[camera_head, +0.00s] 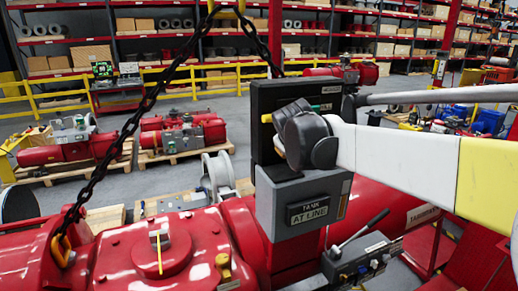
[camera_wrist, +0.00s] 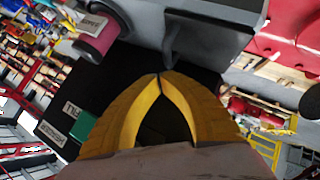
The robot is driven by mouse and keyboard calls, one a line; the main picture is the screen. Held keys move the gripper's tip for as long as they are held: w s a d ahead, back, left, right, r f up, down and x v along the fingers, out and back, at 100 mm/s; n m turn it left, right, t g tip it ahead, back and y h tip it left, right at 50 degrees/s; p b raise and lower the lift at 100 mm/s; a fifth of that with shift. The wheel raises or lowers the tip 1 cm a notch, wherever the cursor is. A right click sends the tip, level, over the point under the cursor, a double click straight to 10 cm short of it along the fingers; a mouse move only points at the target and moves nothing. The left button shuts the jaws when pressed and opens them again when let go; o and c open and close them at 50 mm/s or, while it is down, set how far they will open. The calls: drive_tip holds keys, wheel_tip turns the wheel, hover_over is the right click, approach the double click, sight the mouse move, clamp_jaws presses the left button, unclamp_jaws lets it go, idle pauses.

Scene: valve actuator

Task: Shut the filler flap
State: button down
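A black upright panel (camera_head: 268,95), which looks like the filler flap, stands on a grey box (camera_head: 305,205) marked "TANK AT LINE". My gripper (camera_wrist: 160,77) is in front of the panel, and its dark body hides much of it in the head view. In the wrist view its yellow fingers curve together and meet at the tips, with nothing seen between them. The tips are close to a grey hook-like handle (camera_wrist: 174,42); I cannot tell whether they touch it. The black panel (camera_wrist: 62,105) with a green label also shows there. The flap's hinge is hidden.
A dark chain (camera_head: 135,118) hangs at the left. Red actuator bodies (camera_head: 160,255) lie below, and a lever (camera_head: 365,228) sticks up at the lower right. A pink-red cylinder (camera_wrist: 98,33) is beside the grey box in the wrist view. Shelves and yellow rails are far behind.

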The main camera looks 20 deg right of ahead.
drive_tip(key=shift+w+d+f+b, duration=0.1)
drive_tip(key=shift+d+f+b, duration=0.3)
drive_tip(key=shift+d+f, duration=0.15)
idle(0.4)
drive_tip(key=r+p, duration=0.2)
drive_tip(key=r, duration=0.1)
drive_tip(key=r+p, duration=0.1)
drive_tip(key=shift+a+r, duration=0.4)
drive_tip(key=s+r+b, duration=0.3)
drive_tip(key=s+r, duration=0.3)
drive_tip(key=s, duration=0.1)
drive_tip(key=s+a+f+m+g+y+b, duration=0.1)
drive_tip(key=s+a+f+b, duration=0.2)
drive_tip(key=s+f+b, duration=0.5)
drive_tip(key=s+a+f+m+y+b, duration=0.1)
drive_tip(key=s+a+f+b, duration=0.3)
drive_tip(key=f+b, duration=1.3)
drive_tip(key=s+a+f+m+g+y+b, duration=0.1)
drive_tip(key=s+f+b, duration=1.2)
drive_tip(key=f, duration=2.4)
drive_tip(key=a+m+y, duration=0.1)
drive_tip(key=a, duration=0.1)
drive_tip(key=shift+a+f+g, duration=0.3)
drive_tip(key=shift+a+f, duration=0.05)
drive_tip(key=shift+f, duration=0.05)
